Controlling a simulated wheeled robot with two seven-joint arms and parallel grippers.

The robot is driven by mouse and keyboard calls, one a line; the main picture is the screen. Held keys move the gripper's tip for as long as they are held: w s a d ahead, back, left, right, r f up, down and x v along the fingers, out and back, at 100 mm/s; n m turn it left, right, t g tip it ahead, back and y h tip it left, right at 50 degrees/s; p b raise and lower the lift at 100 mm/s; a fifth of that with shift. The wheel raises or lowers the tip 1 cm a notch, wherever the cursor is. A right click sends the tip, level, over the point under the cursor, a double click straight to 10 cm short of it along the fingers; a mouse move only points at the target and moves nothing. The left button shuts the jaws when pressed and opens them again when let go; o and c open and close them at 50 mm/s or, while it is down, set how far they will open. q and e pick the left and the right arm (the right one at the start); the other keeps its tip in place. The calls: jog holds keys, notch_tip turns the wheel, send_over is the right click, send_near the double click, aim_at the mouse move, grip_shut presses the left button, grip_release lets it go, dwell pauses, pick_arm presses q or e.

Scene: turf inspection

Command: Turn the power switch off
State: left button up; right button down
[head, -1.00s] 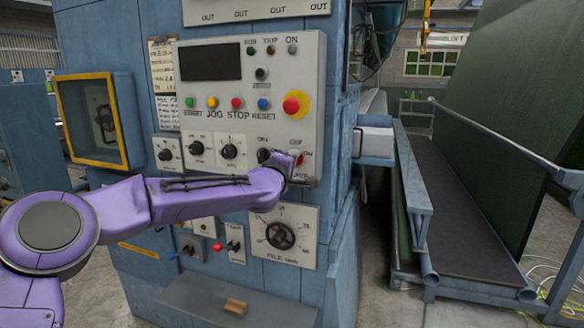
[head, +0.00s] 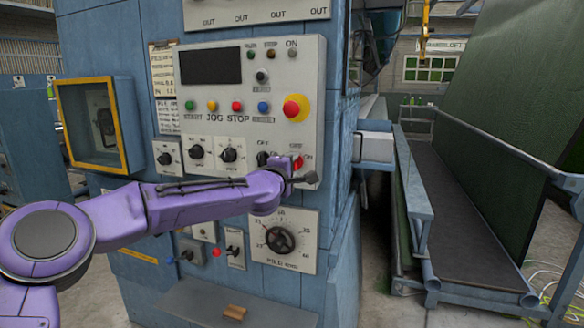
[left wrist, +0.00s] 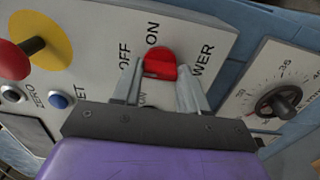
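The red power switch (left wrist: 160,63) sits on the white panel in the left wrist view, between lettering for OFF, ON and POWER. I cannot tell which way it is set. In the head view a small part of the red switch (head: 298,163) shows just above my left gripper (head: 291,172). In the left wrist view my left gripper (left wrist: 158,84) is open. Its two grey fingers are apart, one on each side of the red switch, close to the panel. I cannot tell whether either finger touches the switch. My right gripper is not in view.
The control panel (head: 330,100) holds a red emergency button on yellow (head: 296,107), several push buttons and black knobs. A pile dial (head: 280,240) is below my left gripper. A ledge (head: 190,299) juts out low.

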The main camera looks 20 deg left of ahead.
pick_arm(q)
jog(key=o, duration=0.4)
jog(key=s+b, duration=0.1)
jog(key=s, duration=0.4)
jog(key=s+b, duration=0.2)
jog(key=s, duration=0.3)
jog(key=shift+s+a, duration=0.2)
jog(key=shift+s, duration=0.1)
